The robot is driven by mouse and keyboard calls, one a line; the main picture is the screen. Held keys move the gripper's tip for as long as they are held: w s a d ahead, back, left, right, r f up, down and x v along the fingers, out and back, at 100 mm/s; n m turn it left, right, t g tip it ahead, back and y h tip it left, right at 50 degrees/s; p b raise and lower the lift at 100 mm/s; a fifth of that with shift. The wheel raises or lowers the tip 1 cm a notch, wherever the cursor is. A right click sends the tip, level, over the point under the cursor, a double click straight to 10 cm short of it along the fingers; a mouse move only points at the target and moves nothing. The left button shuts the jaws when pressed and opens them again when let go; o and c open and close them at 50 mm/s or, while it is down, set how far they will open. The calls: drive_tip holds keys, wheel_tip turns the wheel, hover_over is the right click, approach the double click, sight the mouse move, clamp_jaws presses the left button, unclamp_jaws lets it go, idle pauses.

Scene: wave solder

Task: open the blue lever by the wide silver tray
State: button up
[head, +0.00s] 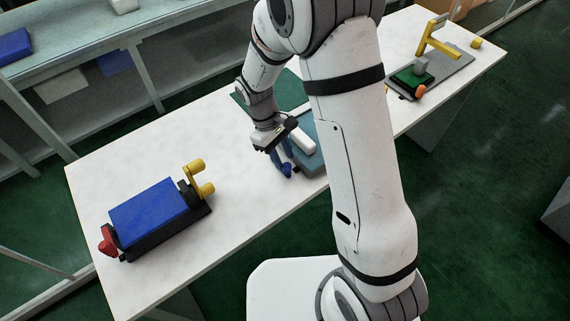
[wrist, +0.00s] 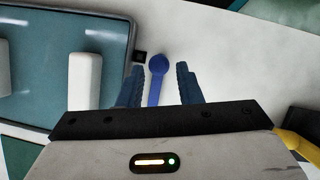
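The blue lever (wrist: 157,70) has a round knob and stands just beside the tray's edge, near a small black block. In the head view its knob (head: 287,169) shows at the gripper's tips. The wide tray (wrist: 30,112) looks teal with a pale silver rim; in the head view my arm partly hides the tray (head: 312,166). My gripper (wrist: 160,72) is open, with one dark blue finger on each side of the lever and visible gaps between. In the head view, my gripper (head: 280,162) is low over the table beside the tray.
A white block (wrist: 85,80) lies on the tray, close to the left finger. A blue box with yellow and red handles (head: 150,215) stands at the table's left. A grey plate with a yellow handle (head: 455,68) is at the far right. The table (head: 235,215) between is clear.

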sight(287, 165)
drive_tip(key=shift+x, duration=2.15)
drive_tip(key=shift+c, duration=0.3)
clamp_jaws()
